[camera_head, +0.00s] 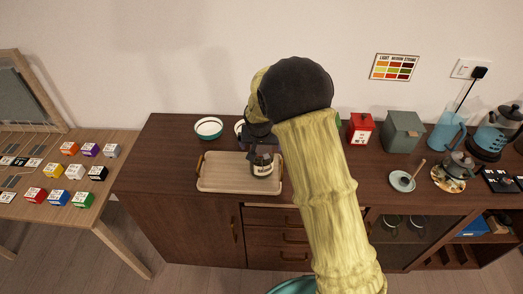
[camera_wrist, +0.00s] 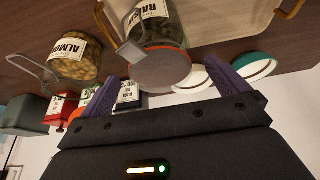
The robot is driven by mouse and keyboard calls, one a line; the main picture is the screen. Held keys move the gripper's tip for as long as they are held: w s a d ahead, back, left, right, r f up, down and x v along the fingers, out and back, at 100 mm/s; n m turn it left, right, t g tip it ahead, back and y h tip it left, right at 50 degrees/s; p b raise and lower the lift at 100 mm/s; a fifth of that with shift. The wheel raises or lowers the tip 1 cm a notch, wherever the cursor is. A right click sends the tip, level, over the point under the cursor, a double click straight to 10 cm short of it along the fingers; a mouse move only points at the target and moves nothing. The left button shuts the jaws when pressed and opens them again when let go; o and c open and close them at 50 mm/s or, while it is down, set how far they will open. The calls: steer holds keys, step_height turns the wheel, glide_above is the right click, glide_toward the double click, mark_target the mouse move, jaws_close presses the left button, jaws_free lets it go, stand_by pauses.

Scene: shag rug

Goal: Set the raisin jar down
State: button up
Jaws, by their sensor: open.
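The raisin jar (camera_wrist: 152,28) is a clear glass jar of dark contents with a white label and a round greyish lid. It also shows in the head view (camera_head: 262,170), upright at the right end of a beige tray (camera_head: 220,184). My gripper (camera_wrist: 165,78) is open, with its two purple fingers spread on either side of the lid in the wrist view. The jar appears just beyond the fingertips; I cannot tell whether they touch it. In the head view my gripper (camera_head: 262,150) is above the jar, partly hidden by my arm.
An almond jar (camera_wrist: 75,55) stands close beside the raisin jar. A teal-rimmed bowl (camera_head: 208,128) is behind the tray. A red canister (camera_head: 360,128) and a grey-green box (camera_head: 402,132) stand to the right of my arm. The cabinet top left of the tray is clear.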

steer(key=v, duration=0.7)
steer(key=shift+b, duration=0.45)
steer(key=shift+s+r, duration=0.1)
steer(key=shift+r, duration=0.05)
steer(key=s+d+g, duration=0.1)
steer(key=s+d, duration=0.7)
steer(key=s, duration=0.4)
steer(key=s+d+g, duration=0.1)
steer(key=s+d, duration=0.8)
steer(key=s, duration=0.2)
steer(key=shift+s, duration=0.4)
